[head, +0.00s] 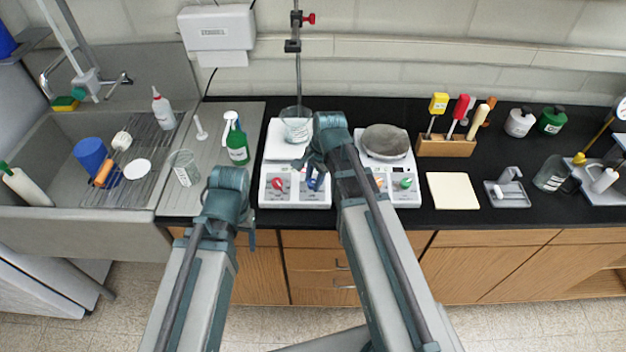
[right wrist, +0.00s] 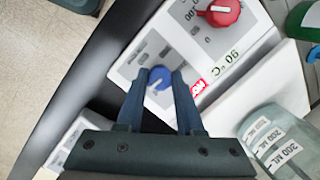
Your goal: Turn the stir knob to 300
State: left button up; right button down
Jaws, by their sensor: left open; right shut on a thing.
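The left stirrer hot plate (head: 296,201) stands on the black bench with a white top. Its red knob (head: 279,183) is on the left of its front panel, and also shows in the right wrist view (right wrist: 219,11). The blue knob (right wrist: 159,79) is on the same panel, with a white pointer line; its scale is too small to read fully. My right gripper (right wrist: 160,82) is shut on the blue knob, one finger on each side. In the head view my right gripper (head: 315,178) covers much of that knob. My left gripper (head: 250,238) is open and empty, in front of the bench edge.
A glass beaker (head: 296,122) stands on the left hot plate. A second hot plate (head: 404,190) with a round grey top is close on the right. A green bottle (head: 237,150) and a beaker (head: 184,170) stand left. A cream pad (head: 453,190) lies right.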

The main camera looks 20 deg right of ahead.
jog(key=shift+s+m+t, duration=0.1)
jog(key=shift+m+t, duration=0.2)
jog(key=shift+m, duration=1.8)
jog(key=c, duration=0.5)
grip_release()
jog(key=shift+c, duration=0.2)
jog(key=p+v, duration=1.3)
jog(key=shift+s+r, duration=0.15)
jog(key=shift+r, duration=0.25)
jog(key=shift+f, duration=0.15)
